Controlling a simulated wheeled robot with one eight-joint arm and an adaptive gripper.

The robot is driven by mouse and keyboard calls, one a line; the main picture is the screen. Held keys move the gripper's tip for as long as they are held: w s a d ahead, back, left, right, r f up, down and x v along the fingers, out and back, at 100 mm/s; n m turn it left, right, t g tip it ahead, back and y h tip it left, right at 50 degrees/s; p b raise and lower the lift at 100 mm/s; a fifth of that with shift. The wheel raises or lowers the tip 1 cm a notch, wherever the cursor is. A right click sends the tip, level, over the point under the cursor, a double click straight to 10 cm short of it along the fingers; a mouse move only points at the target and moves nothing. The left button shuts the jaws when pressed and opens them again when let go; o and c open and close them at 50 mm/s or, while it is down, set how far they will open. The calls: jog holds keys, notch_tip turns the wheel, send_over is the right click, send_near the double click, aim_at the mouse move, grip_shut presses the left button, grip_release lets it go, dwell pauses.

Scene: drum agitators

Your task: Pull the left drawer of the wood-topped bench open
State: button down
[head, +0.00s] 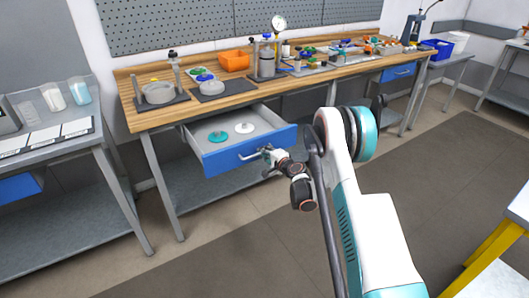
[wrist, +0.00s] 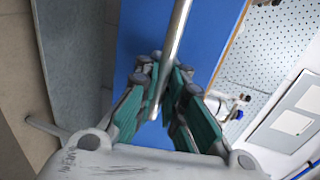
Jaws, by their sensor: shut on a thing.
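The left drawer (head: 249,151) of the wood-topped bench (head: 200,104) has a blue front and stands well open in the head view. A teal disc and a white disc lie inside it. My gripper (head: 268,152) is at the drawer's handle, low in front of the bench. In the wrist view my gripper (wrist: 165,100) has its green-padded fingers on either side of the metal handle bar (wrist: 177,35), shut on it. The blue drawer front (wrist: 205,30) fills the background behind the bar.
Another blue drawer (head: 398,72) at the bench's right is closed. A grey table (head: 60,145) stands at the left. Tools, an orange bin (head: 235,60) and parts stand on the bench top. The floor (head: 235,235) before the bench is clear. A yellow-legged table (head: 495,250) is at the right.

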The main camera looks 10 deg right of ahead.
jog(key=shift+s+d, duration=0.1)
jog(key=shift+s, duration=0.3)
jog(key=c, duration=2)
grip_release()
jog(key=v, duration=1.2)
